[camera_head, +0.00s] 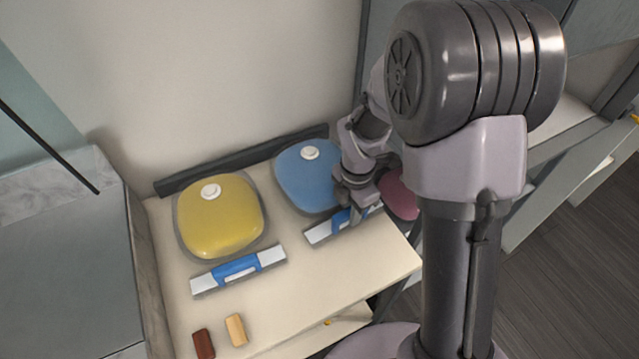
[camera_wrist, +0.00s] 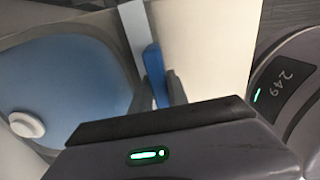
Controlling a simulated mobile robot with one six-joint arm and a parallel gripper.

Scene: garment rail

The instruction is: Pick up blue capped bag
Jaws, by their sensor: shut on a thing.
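The blue bag (camera_head: 303,180), with a white round cap, lies on the pale table in the head view. It fills the left of the wrist view (camera_wrist: 65,85), cap at the edge. A white bar with a blue grip (camera_head: 318,232) lies along its front side; the blue grip shows in the wrist view (camera_wrist: 154,68). My gripper (camera_head: 352,216) is down at this bar and shut on its blue grip. My wrist and arm hide the right part of the bag and bar. I cannot tell whether the bar is clear of the table.
A yellow bag (camera_head: 219,222) with a white cap lies to the left, with a similar bar (camera_head: 238,269) in front. A dark red bag (camera_head: 398,196) is mostly hidden behind my arm. Two small blocks, brown (camera_head: 203,343) and tan (camera_head: 236,329), lie at the front. A dark rail (camera_head: 230,163) runs along the back.

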